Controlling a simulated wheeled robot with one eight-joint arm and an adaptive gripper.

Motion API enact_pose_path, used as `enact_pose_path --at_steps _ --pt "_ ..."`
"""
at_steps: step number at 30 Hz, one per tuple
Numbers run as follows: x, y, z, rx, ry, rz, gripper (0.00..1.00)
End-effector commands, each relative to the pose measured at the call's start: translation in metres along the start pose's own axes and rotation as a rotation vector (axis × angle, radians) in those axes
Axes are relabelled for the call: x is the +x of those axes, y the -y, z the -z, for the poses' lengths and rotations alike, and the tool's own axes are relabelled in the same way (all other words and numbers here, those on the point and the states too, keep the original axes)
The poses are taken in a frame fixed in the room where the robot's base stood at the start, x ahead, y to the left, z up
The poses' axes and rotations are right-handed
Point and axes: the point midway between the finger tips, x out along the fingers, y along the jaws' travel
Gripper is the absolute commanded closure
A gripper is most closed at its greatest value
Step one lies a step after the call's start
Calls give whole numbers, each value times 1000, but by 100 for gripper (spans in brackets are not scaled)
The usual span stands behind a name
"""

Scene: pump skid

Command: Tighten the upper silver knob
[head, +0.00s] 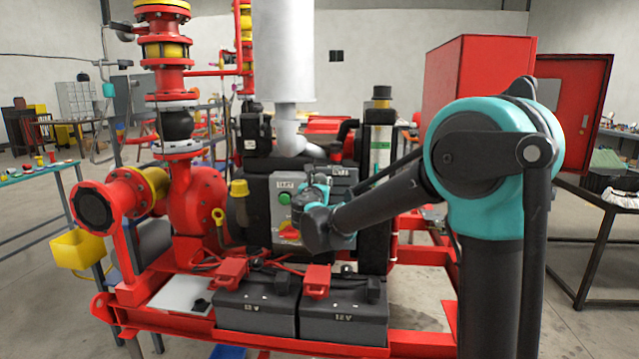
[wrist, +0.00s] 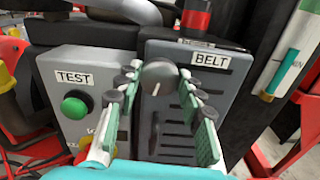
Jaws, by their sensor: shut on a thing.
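The upper silver knob (wrist: 157,78) is a round grey knob with a pointer mark. It sits near the top of the slotted grey guard (wrist: 218,90) labelled BELT in the wrist view. My gripper (wrist: 160,71) has its green-padded fingers on either side of the knob and is shut on it. In the head view my gripper and arm end hide the knob. No second silver knob can be made out; the lower guard is partly hidden by the fingers.
Left of the guard is a grey box (wrist: 62,105) labelled TEST with a green button (wrist: 75,107) and a red-and-yellow switch below. A black column (head: 377,195) stands to the right. Two batteries (head: 343,321) sit on the red skid frame below.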

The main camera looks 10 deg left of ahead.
Motion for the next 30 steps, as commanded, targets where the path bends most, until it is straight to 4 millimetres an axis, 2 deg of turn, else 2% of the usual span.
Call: enact_pose_path --at_steps 10,26,27,30 --pt "0 0 1 -131 -1 0 91" --pt "0 0 1 -152 -1 0 91" --pt "0 0 1 -152 -1 0 59" --pt "0 0 1 -152 -1 0 46"
